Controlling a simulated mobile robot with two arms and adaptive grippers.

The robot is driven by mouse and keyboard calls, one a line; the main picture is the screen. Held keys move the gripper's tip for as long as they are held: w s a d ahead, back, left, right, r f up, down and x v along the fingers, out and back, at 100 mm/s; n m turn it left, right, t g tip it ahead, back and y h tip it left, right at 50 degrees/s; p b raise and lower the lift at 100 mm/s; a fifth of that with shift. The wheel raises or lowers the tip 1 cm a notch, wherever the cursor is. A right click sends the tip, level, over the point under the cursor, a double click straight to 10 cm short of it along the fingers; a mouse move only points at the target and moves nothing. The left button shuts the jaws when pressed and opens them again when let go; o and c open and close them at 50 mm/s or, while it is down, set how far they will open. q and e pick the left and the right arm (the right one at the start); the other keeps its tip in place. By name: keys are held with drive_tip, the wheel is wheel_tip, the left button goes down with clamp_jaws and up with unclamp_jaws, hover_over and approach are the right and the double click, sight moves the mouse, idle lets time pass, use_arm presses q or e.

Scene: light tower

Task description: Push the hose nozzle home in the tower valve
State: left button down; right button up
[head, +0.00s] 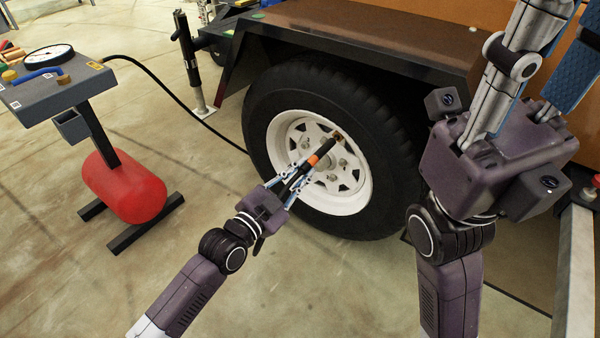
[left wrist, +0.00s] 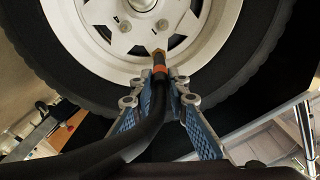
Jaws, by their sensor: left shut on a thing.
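The hose nozzle (head: 325,151) is a black stick with an orange band. My left gripper (head: 295,175) is shut on it, just behind the band, and points it up and right across the white wheel rim (head: 354,199). A small brass-coloured part, likely the valve (head: 338,136), shows at the nozzle's front end. The left wrist view also shows the nozzle (left wrist: 159,65) between the blue fingers, its front end over the rim. I cannot tell how deep the two are joined. My right gripper (head: 548,70) is raised at the right, its fingers apart and empty, tips cut off.
The black tyre (head: 266,115) stands under a brown fender (head: 350,35). A grey gauge stand (head: 60,88) with a red tank (head: 122,187) is at the left. A black hose (head: 165,88) runs from it toward the wheel. A jack post (head: 188,60) stands behind. The concrete floor between stand and wheel is clear.

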use_arm(q)
drive_tip(key=shift+x, duration=1)
drive_tip(key=c, duration=1.8)
unclamp_jaws()
drive_tip(key=shift+d, duration=0.1)
drive_tip(key=shift+s, duration=0.1)
